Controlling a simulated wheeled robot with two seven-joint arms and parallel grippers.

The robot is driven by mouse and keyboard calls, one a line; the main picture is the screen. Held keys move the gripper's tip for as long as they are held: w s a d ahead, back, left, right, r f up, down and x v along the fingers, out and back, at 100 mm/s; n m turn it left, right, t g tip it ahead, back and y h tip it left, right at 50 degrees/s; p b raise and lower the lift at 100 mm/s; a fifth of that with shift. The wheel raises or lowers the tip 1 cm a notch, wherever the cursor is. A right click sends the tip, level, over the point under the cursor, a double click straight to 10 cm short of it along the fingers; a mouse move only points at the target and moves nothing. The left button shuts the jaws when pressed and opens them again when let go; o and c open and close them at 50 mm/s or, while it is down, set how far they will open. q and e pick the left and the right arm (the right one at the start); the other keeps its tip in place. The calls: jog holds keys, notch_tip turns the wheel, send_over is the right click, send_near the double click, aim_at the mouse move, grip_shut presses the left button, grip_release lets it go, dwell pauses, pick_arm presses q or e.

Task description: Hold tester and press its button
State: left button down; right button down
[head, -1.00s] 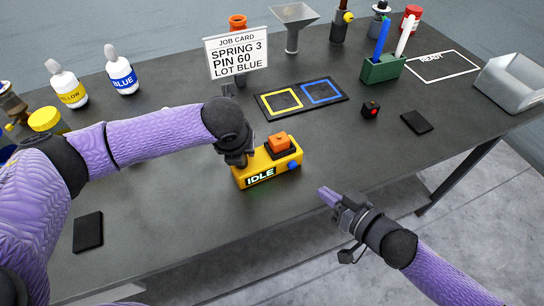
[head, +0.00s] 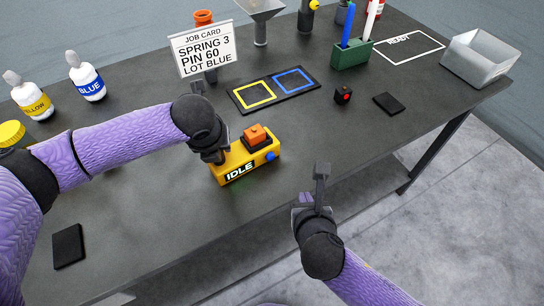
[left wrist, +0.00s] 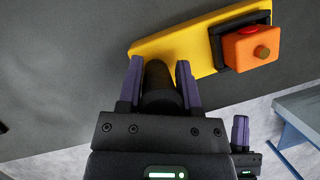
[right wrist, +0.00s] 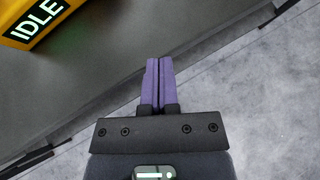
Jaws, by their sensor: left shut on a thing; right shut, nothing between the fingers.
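The tester is a yellow box (head: 233,165) on the table near its front edge, with a lit IDLE display on its front. An orange block (head: 255,135) sits in a black holder on its top, and a round blue button (head: 270,156) is at its right end. My left gripper (left wrist: 160,82) is shut on a black cylindrical grip (left wrist: 160,95) at the tester's left part. My right gripper (head: 303,199) is shut and empty, apart from the tester, to its right and nearer me. The right wrist view shows its fingers (right wrist: 158,80) together, with the tester's IDLE corner beyond at upper left.
Behind the tester lie a mat with yellow and blue squares (head: 272,105), a small black box with a red button (head: 343,95) and a dark pad (head: 389,103). A job card (head: 205,50) stands at the back. Another dark pad (head: 68,246) lies front left.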

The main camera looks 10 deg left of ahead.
aim_at(276, 172)
jog(key=shift+w+a, duration=1.45)
jog(key=shift+w, duration=0.25)
jog(key=shift+w+a, duration=1.45)
jog(key=shift+w, duration=0.2)
jog(key=shift+w+a, duration=0.25)
jog(key=shift+w, duration=0.05)
jog(key=shift+w+a, duration=0.35)
jog(key=shift+w, duration=0.05)
dwell(0.5)
jog(key=shift+d, duration=0.1)
jog(key=shift+s+d, duration=0.55)
jog(key=shift+s, duration=0.15)
jog(key=shift+s, duration=0.1)
